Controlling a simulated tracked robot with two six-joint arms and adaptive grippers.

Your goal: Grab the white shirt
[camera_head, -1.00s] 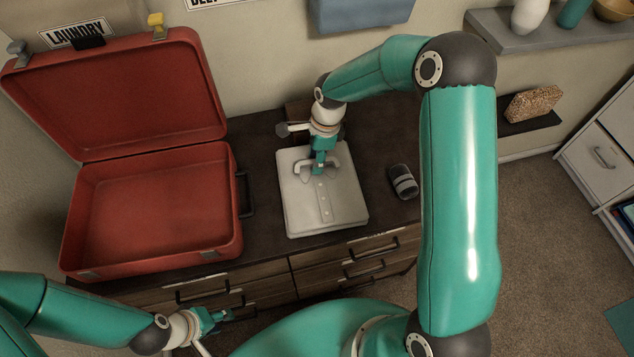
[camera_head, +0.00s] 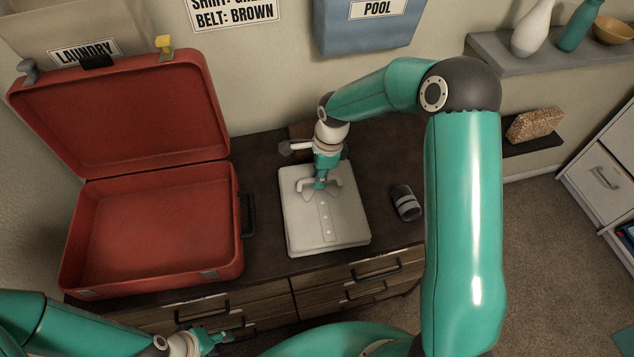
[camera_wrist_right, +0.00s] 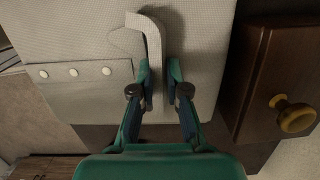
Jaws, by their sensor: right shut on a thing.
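The folded white shirt (camera_head: 322,226) lies flat on the dark dresser top, with its collar toward the back and a row of buttons down its front. It also fills much of the right wrist view (camera_wrist_right: 90,90). My right gripper (camera_head: 319,184) is at the collar end of the shirt. In the right wrist view its two fingers (camera_wrist_right: 160,80) are shut on the shirt's raised collar edge. My left gripper (camera_head: 222,338) is low at the left, in front of the dresser and away from the shirt; its fingers are too small to read.
An open, empty red suitcase (camera_head: 240,190) stands left of the shirt. A dark rolled item with a grey band (camera_head: 405,203) lies right of it. A wooden box with a brass knob (camera_wrist_right: 295,117) is close to the right gripper. A shelf (camera_head: 490,50) holds vases.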

